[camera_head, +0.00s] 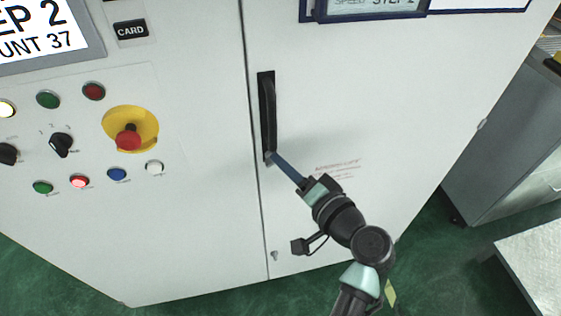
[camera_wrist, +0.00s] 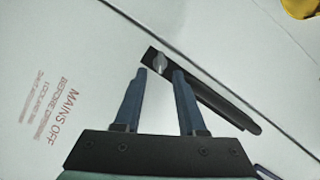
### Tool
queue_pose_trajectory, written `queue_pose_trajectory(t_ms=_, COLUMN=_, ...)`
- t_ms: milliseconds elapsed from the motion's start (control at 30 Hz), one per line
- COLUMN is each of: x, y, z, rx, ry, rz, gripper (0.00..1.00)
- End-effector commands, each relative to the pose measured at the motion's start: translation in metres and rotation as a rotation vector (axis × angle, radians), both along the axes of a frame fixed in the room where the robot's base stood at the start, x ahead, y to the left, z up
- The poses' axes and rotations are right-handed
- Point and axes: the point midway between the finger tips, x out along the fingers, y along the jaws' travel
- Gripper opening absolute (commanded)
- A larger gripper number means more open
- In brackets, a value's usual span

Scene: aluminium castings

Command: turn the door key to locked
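The white cabinet door (camera_head: 340,110) carries a tall black handle (camera_head: 267,105), which also shows in the wrist view (camera_wrist: 220,100). A small silver key (camera_wrist: 160,63) sits at one end of this handle in the wrist view. In the head view the key is hidden or too small to tell at the handle's lower end. My gripper (camera_wrist: 160,72) is open, its two blue fingers apart. The key shows between and just beyond the fingertips, and nothing is held. In the head view my gripper (camera_head: 272,157) is at the handle's lower end; contact cannot be told.
A red emergency stop on a yellow plate (camera_head: 130,128) and several buttons and selectors are left of the door seam. A small grey fitting (camera_head: 275,255) is low on the door. Grey cabinets (camera_head: 510,130) stand at the right.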

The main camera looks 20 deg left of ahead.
Motion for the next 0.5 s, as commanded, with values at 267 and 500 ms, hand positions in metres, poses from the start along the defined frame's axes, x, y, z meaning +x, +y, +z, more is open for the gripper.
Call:
queue_pose_trajectory(t_ms=267, x=-0.035, y=-0.052, z=0.009, rx=-0.001, ry=-0.001, rz=-0.006, gripper=0.40)
queue_pose_trajectory(t_ms=500, x=-0.055, y=-0.078, z=0.017, rx=0.000, ry=0.001, rz=-0.003, gripper=0.40)
